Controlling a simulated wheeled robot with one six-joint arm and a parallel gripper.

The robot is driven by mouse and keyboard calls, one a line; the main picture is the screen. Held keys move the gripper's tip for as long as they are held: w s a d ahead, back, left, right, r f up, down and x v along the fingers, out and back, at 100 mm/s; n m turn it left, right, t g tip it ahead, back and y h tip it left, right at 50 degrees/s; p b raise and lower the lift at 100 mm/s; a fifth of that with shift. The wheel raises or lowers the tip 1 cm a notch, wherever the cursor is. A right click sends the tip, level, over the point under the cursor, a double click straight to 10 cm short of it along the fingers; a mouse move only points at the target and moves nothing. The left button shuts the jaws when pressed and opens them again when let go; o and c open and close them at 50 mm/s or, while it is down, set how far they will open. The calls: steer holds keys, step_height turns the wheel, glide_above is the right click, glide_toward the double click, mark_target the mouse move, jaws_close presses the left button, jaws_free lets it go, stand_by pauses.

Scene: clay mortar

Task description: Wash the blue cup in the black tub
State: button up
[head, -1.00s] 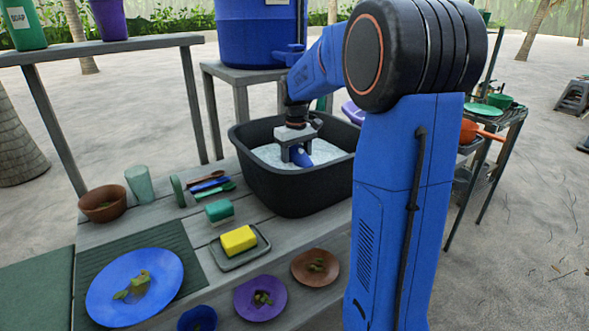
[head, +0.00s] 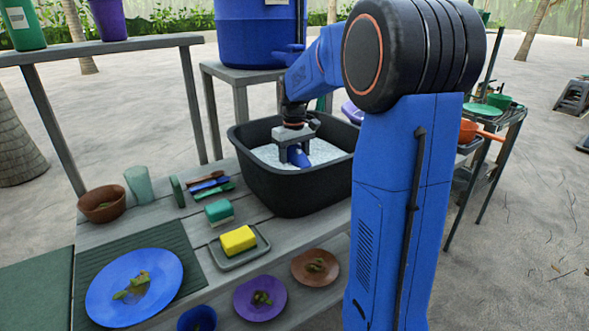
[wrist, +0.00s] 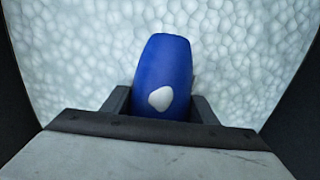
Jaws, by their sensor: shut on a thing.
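The black tub (head: 300,192) stands on the grey slatted table and is filled with white foamy suds (head: 325,151). My gripper (head: 294,156) reaches down into the tub and is shut on the blue cup (head: 298,157). The cup's lower part is hidden by the suds. In the wrist view the blue cup (wrist: 163,66) sits between the two fingers, tilted away over the suds, with a white blob of foam on its side.
A yellow sponge (head: 238,240) on a dish, a green block (head: 219,210), a blue plate (head: 134,300) with scraps, and purple (head: 260,311) and brown (head: 315,280) dishes lie in front and left. A blue barrel (head: 255,35) stands behind the tub.

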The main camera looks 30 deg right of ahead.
steer(key=shift+s+d+f, duration=0.1)
steer(key=shift+d+f, duration=0.05)
steer(key=shift+d, duration=0.15)
steer(key=shift+d+r, duration=0.1)
steer(key=shift+r, duration=0.35)
step_height(320, 180, up, 18)
steer(key=shift+f, duration=0.2)
stand_by(1.2)
stand_by(1.0)
